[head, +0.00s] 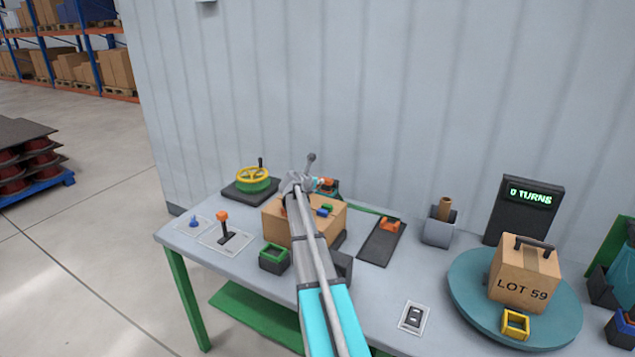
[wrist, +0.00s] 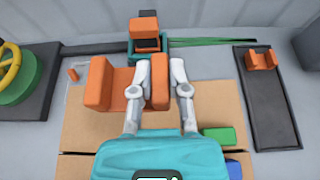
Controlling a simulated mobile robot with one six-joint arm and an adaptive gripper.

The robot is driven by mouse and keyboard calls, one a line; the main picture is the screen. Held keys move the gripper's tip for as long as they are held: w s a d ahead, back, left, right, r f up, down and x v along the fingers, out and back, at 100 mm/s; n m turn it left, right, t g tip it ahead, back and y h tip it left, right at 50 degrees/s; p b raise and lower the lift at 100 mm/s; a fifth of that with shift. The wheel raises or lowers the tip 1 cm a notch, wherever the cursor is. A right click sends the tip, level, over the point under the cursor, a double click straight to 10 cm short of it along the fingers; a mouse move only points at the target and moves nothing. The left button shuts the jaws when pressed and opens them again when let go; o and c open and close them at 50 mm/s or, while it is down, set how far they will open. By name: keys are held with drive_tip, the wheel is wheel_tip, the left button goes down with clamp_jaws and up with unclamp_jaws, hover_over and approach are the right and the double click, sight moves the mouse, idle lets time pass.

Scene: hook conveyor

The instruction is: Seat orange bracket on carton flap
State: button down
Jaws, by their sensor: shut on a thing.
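The orange bracket (wrist: 98,84) is a U-shaped piece in the wrist view. My gripper (wrist: 158,72) is shut on its right upright wall, one finger on each side; the other wall stands to the left. The bracket is over the top of the tan carton (wrist: 85,118), which has a dark slit across it. I cannot tell whether the bracket touches the flap. In the head view my gripper (head: 298,185) is above the carton (head: 287,228), and my arm hides part of it. A bit of orange (head: 283,210) shows beside the arm.
A green block (wrist: 218,135) and a blue block (wrist: 233,168) lie on the carton's right side. Behind is a teal holder with an orange block (wrist: 146,30). A second orange bracket (head: 390,225) lies on a dark mat (head: 378,249). A yellow-green handwheel (head: 253,180) stands left.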

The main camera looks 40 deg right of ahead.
sight(317, 200)
drive_tip(key=shift+f+b, duration=2.1)
drive_tip(key=shift+f, duration=0.15)
drive_tip(key=shift+a, duration=0.15)
drive_tip(key=shift+f+b, duration=0.35)
drive_tip(key=shift+b, duration=0.1)
idle(0.7)
drive_tip(key=shift+s, duration=0.1)
drive_tip(key=c, duration=0.5)
unclamp_jaws()
drive_tip(key=shift+c, duration=0.2)
drive_tip(key=shift+r, duration=0.15)
